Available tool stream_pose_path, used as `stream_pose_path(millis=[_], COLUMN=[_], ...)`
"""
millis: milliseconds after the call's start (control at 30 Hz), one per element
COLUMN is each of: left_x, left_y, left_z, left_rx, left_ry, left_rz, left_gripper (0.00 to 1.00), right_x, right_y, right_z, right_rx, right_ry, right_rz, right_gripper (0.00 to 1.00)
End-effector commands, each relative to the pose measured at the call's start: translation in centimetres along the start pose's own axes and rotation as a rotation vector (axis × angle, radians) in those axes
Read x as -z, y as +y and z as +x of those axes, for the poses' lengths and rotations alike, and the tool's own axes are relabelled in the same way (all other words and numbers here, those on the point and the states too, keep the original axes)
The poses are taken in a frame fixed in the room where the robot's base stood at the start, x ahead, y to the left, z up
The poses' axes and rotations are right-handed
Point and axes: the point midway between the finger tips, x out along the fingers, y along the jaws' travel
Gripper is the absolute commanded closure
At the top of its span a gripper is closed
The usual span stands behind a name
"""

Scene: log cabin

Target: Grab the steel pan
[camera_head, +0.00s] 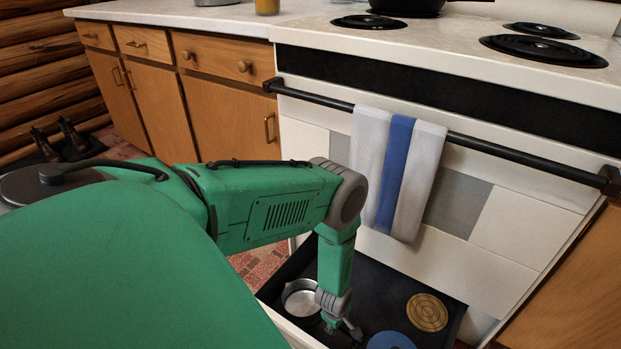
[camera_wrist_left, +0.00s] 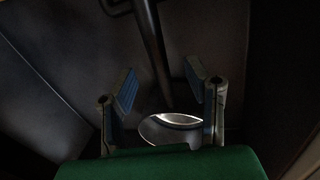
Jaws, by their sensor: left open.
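The steel pan (camera_head: 301,299) sits in the open dark drawer under the stove, at its left side. My left arm reaches down into the drawer, and my left gripper (camera_head: 347,332) is just right of the pan, low in the drawer. In the left wrist view the gripper (camera_wrist_left: 160,82) is open, its two fingers apart with nothing clamped. A shiny curved part of the pan (camera_wrist_left: 172,120) shows between the finger bases. A dark bar (camera_wrist_left: 150,40) runs up between the fingertips; I cannot tell whether it is the handle or a shadow. My right gripper is out of view.
A round wooden trivet (camera_head: 427,312) and a blue round item (camera_head: 391,341) lie in the drawer to the right. A striped towel (camera_head: 398,170) hangs from the black oven bar (camera_head: 490,146) above. A dark pan (camera_head: 407,6) stands on the stovetop.

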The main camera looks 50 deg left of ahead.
Motion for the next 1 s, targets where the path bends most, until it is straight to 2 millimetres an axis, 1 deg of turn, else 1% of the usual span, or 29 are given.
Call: stream_pose_path(millis=[33, 133, 233, 467, 500, 567, 600, 900, 1000], left_x=[0.1, 0.1, 0.0, 0.0, 0.0, 0.0, 0.0, 0.1, 0.1], left_y=[-0.2, -0.2, -0.1, 0.0, -0.1, -0.1, -0.1, 0.0, 0.1], left_z=[1.4, 2.5, 2.9, 2.7, 2.7, 2.8, 2.8, 2.8, 2.1], left_rx=[0.001, 0.000, 0.000, -0.001, -0.001, 0.000, 0.000, 0.000, 0.000], left_ry=[0.000, 0.001, 0.002, 0.004, 0.004, 0.003, 0.002, 0.002, 0.002], left_rz=[0.001, -0.001, 0.001, 0.001, 0.001, 0.001, 0.000, 0.000, -0.001], left_gripper=[0.57, 0.57, 0.57, 0.57, 0.71, 0.92, 1.00, 1.00, 1.00], right_x=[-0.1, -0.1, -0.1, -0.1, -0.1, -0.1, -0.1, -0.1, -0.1], right_y=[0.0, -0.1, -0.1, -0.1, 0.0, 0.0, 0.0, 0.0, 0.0], right_z=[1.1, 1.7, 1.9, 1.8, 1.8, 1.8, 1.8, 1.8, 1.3], right_rx=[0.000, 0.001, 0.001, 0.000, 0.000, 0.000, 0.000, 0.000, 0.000], right_ry=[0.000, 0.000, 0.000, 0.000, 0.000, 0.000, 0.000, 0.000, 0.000], right_rz=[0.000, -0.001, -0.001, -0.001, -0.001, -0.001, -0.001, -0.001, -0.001], right_gripper=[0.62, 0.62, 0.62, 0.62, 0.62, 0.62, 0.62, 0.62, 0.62])
